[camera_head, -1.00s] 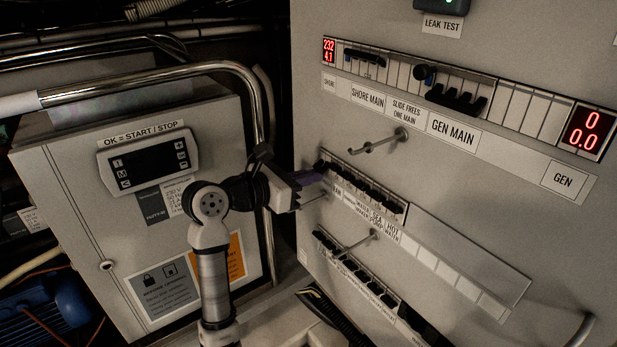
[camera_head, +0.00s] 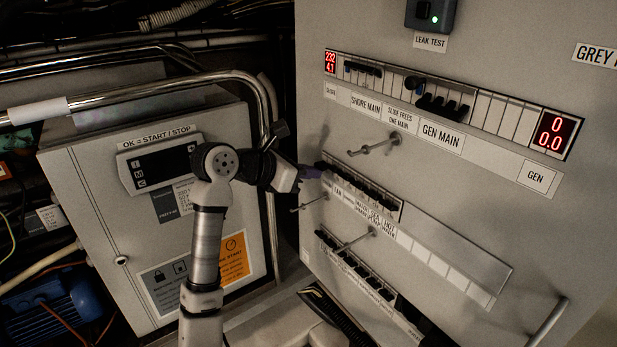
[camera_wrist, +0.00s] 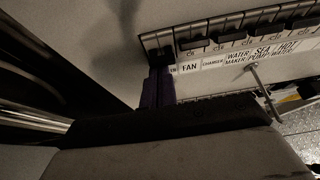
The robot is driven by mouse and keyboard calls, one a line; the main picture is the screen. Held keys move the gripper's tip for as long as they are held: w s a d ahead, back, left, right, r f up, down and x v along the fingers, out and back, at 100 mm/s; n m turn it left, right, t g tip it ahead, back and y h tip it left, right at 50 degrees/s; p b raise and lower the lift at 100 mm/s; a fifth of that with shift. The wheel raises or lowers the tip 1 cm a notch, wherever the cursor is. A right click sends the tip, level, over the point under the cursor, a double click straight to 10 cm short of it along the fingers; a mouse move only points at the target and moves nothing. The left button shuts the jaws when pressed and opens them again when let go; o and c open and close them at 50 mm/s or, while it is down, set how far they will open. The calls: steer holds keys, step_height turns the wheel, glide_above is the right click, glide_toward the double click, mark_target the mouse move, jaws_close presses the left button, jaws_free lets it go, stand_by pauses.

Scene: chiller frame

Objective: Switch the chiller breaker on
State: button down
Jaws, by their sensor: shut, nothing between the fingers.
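A row of black breakers (camera_head: 372,192) sits in the upper strip at the middle of the grey panel; it also shows in the wrist view (camera_wrist: 235,37). Labels under it in the wrist view read FAN, CHARGER, WATER MAKER, SEA PUMP and HOT WATER. The leftmost label is mostly hidden by my fingers, so I cannot read a chiller label. My gripper (camera_head: 314,172) is shut and empty, its purple fingers (camera_wrist: 158,88) at the left end of this row. The fingertips overlap the leftmost breaker (camera_wrist: 158,52) in view; I cannot tell whether they touch it.
A second breaker row (camera_head: 355,268) lies lower.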

steer(key=shift+r, duration=0.25)
steer(key=shift+w+r+p, duration=0.1)
steer(key=shift+r+p, duration=0.2)
steer(key=shift+r, duration=0.45)
steer(key=shift+r, duration=0.1)
